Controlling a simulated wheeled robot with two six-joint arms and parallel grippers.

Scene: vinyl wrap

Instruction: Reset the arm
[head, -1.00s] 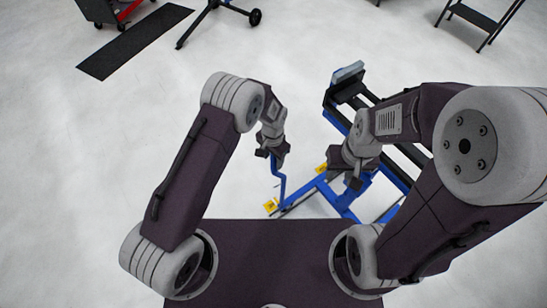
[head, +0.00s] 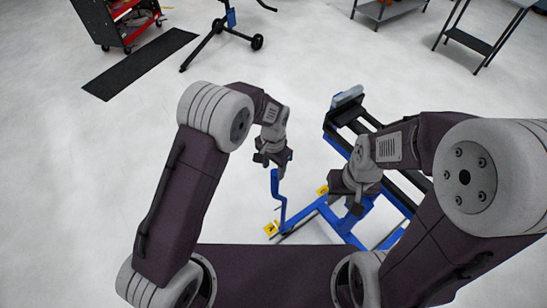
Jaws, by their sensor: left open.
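My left gripper (head: 275,160) is open, with its arm bent over from the left. It is just above the upright blue handle (head: 276,182) of a blue stand; I cannot tell whether they touch. My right gripper (head: 353,201) overlaps the blue frame (head: 332,218) of the stand in the picture. Its fingers are dark and small, so I cannot tell if they are open or shut. No object shows clearly in either gripper.
The stand's black rails (head: 408,182) run behind my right arm, with a grey pad (head: 347,96) at the far end. A red tool cart (head: 125,20), black mat (head: 140,64), wheeled black stand (head: 222,35) and grey trolley (head: 388,10) stand at the back. The floor on the left is clear.

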